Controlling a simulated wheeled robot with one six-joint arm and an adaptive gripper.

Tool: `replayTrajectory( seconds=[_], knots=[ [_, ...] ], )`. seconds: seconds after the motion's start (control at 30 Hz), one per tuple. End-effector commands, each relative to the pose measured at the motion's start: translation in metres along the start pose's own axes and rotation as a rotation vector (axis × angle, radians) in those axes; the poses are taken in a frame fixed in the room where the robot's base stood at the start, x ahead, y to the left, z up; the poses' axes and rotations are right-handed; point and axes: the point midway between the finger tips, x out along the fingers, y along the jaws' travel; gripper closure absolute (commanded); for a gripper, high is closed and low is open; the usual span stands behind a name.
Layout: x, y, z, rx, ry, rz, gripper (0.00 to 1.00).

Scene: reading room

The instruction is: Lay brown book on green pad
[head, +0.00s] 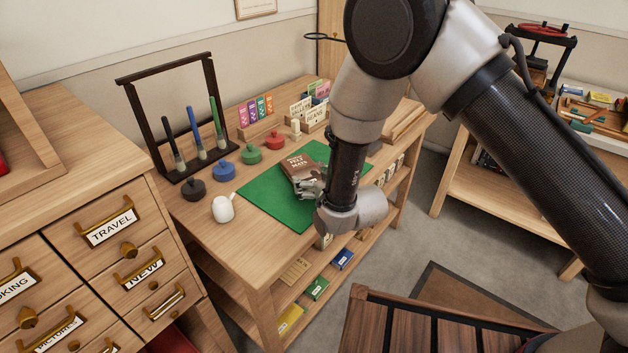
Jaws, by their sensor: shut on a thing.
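The brown book (297,165) is over the green pad (264,190) on the wooden table, near the pad's middle. White lettering shows on its cover. My gripper (308,187) is shut on the brown book at its near right edge. My arm hides part of the book's right side and part of the pad. I cannot tell whether the book touches the pad or is held just above it.
A white mug (223,209) stands left of the pad. Several lidded pots, including a blue one (224,171), line its far left side. A dark rack (178,120) with brushes stands behind. A labelled drawer cabinet (85,245) is at left.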

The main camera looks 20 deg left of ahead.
Motion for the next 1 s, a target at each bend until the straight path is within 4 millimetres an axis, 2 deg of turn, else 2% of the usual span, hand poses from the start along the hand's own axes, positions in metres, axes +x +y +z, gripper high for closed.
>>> replayTrajectory(
  seconds=[0.03, 0.13, 0.57, 0.67, 1.0],
  knots=[
    [0.000, 0.000, 0.001, 0.000, 0.000, 0.000, 0.17],
    [0.000, 0.000, 0.001, 0.000, 0.000, 0.000, 0.00],
    [-0.002, 0.000, -0.002, 0.000, -0.001, 0.000, 0.00],
    [-0.015, -0.001, -0.002, 0.000, -0.002, -0.001, 0.00],
    [-0.089, 0.000, -0.002, -0.001, -0.001, -0.001, 0.00]
  ],
)
